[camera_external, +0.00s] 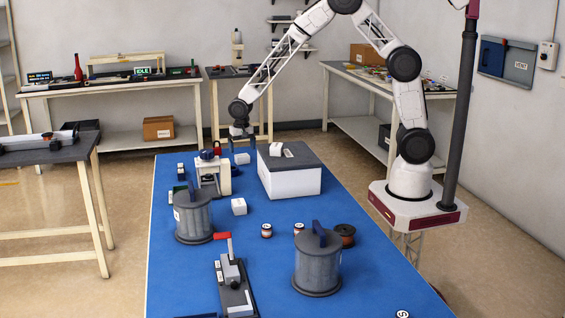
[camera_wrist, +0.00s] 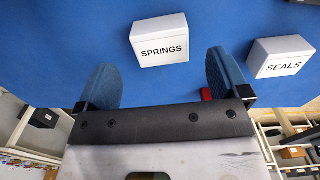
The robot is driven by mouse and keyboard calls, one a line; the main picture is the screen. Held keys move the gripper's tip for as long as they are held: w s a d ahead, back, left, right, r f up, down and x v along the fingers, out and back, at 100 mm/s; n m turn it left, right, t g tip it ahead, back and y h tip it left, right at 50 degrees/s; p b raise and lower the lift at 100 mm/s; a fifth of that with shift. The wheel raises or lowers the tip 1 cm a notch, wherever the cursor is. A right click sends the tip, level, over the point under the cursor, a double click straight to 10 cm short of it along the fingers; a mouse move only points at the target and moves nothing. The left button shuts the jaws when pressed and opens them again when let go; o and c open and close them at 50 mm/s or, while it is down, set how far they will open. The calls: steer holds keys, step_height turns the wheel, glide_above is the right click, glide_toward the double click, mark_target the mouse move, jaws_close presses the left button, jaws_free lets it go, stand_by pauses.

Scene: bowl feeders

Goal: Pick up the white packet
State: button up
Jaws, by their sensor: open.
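In the wrist view, a white block-shaped packet labelled SPRINGS (camera_wrist: 159,40) lies on the blue surface, just beyond and between my fingertips. A second white packet labelled SEALS (camera_wrist: 281,57) lies to the right, outside the right finger. My gripper (camera_wrist: 160,66) is open, its two blue fingers wide apart with nothing between them. In the external view my gripper (camera_external: 242,142) is over the far end of the blue table, above a small white block (camera_external: 243,158). Another white block (camera_external: 239,206) lies nearer the camera. Which one the task means, I cannot tell.
A large white box with a grey top (camera_external: 291,180) stands close to the right of my gripper, with a small white item (camera_external: 275,149) on it. A white device (camera_external: 212,176) and two grey canisters (camera_external: 193,218) (camera_external: 317,265) stand on the blue table (camera_external: 180,290).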

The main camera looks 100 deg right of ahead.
mark_target(242, 155)
steer(key=shift+w+f, duration=0.1)
steer(key=shift+f, duration=2.5)
steer(key=shift+c, duration=0.4)
steer(key=c, duration=1)
